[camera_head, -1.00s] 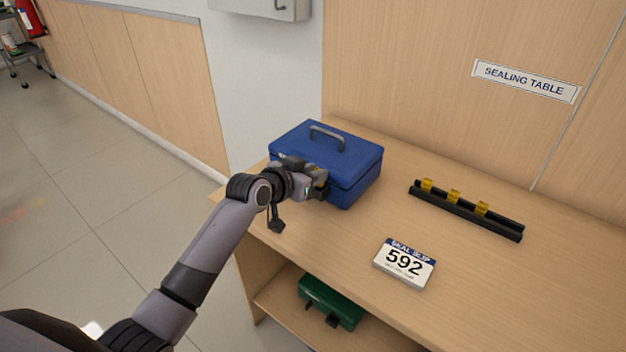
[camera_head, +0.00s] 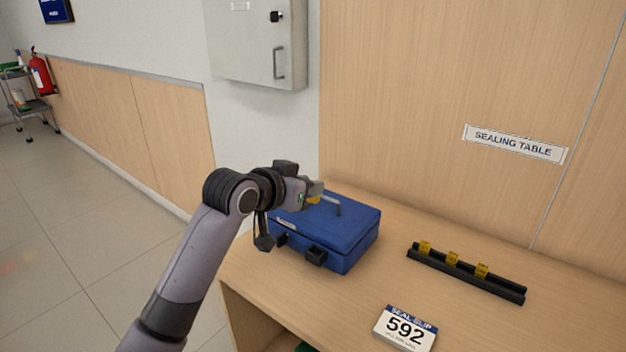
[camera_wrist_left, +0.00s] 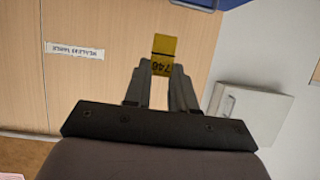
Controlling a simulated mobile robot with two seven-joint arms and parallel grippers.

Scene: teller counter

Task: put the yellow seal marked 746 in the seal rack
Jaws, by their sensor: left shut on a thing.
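My left gripper (camera_wrist_left: 160,82) is shut on the yellow seal marked 746 (camera_wrist_left: 163,48), which stands out beyond the fingertips in the left wrist view. In the head view the left gripper (camera_head: 318,193) is raised over the blue cash box, and a bit of the yellow seal (camera_head: 314,200) shows at its tips. The black seal rack (camera_head: 500,288) lies on the table to the right, with three yellow seals (camera_head: 453,258) standing in its left and middle part. The rack's right end looks empty. My right gripper is not in view.
The closed blue cash box (camera_head: 345,255) with a raised handle stands between the gripper and the rack. A seal slip reading 592 (camera_head: 406,328) lies in front of the rack. A grey wall cabinet (camera_head: 245,45) hangs behind. The wooden table (camera_head: 390,265) is clear between box and rack.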

